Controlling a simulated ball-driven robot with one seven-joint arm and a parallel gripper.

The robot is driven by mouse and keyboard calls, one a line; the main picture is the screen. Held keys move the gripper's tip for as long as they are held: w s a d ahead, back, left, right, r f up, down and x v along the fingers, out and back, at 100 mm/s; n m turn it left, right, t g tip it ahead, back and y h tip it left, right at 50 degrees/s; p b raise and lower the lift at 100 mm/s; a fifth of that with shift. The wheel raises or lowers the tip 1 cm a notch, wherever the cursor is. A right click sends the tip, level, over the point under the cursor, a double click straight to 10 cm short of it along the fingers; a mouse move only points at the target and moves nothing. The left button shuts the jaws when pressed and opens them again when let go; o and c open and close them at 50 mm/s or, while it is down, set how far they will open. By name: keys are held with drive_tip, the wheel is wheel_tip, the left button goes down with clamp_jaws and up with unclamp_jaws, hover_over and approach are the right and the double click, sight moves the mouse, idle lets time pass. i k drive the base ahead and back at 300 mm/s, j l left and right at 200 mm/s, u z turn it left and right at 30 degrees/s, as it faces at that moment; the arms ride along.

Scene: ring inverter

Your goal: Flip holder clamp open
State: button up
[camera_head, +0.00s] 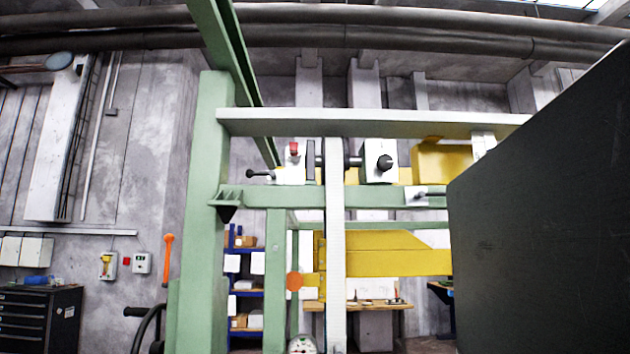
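A green frame (205,180) with a pale horizontal beam (360,122) stands in the middle of the view. On its upper rail sits a white block with a red part (293,150) and a black-knobbed lever (258,174) pointing left. To its right is a white block with a round black knob (383,163). A smaller pale block with a dark lever (420,196) sits further right on the green rail. I cannot tell which of these is the holder clamp, or whether it is open or shut. My gripper is not in view.
A large dark panel (550,200) fills the right side and hides what is behind it. A white upright (335,250) and yellow plates (390,255) stand within the frame. An orange lever (168,260), a black drawer cabinet (40,315) and blue shelves (245,280) are behind.

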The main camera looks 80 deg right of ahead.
sight(249, 173)
drive_tip(key=z, duration=1.35)
